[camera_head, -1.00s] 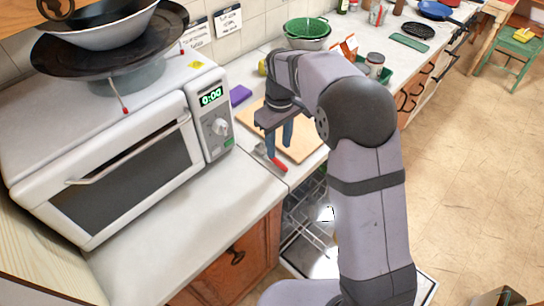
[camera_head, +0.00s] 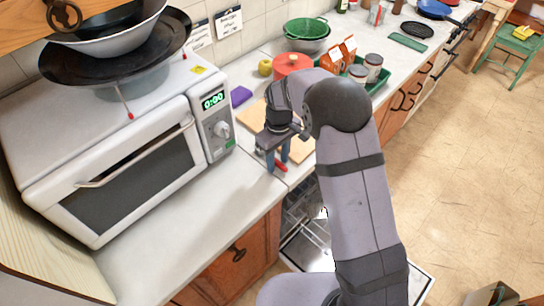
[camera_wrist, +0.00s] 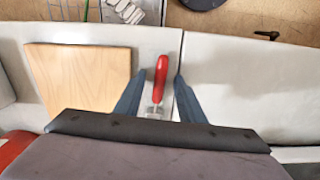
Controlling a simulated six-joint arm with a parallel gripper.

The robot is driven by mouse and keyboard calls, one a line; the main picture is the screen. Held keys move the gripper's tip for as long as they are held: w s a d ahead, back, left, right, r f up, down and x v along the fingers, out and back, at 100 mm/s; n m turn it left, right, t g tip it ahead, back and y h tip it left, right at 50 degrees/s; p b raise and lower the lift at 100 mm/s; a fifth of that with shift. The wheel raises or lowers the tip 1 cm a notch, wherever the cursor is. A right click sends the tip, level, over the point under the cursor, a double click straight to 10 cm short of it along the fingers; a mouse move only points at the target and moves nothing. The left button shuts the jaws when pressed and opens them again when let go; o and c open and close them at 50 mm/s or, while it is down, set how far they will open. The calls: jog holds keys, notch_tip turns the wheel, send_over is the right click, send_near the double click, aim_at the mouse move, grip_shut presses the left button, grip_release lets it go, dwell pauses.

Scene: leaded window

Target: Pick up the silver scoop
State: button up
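A red-handled tool (camera_wrist: 161,72) with a short silver end lies on the light counter, beside the wooden board. I cannot tell whether its silver end is a scoop, and I see no other clear silver scoop. In the head view its red handle (camera_head: 281,166) shows by the fingertips, partly hidden by my gripper. My gripper (camera_head: 278,164) points down and is open above the tool. In the wrist view my gripper (camera_wrist: 158,78) has one blue finger on each side of the handle, with a gap on both sides. Whether the fingertips reach the counter is unclear.
The wooden board (camera_wrist: 80,75) lies close beside the tool. A white oven (camera_head: 120,165) stands left, with a purple sponge (camera_head: 241,96) near it. A red pot (camera_head: 292,65) and jars stand behind. An open dishwasher rack (camera_head: 305,225) is below the counter's front edge.

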jog(key=shift+f, duration=0.15)
dwell(0.4)
jog(key=shift+c, duration=0.6)
grip_shut()
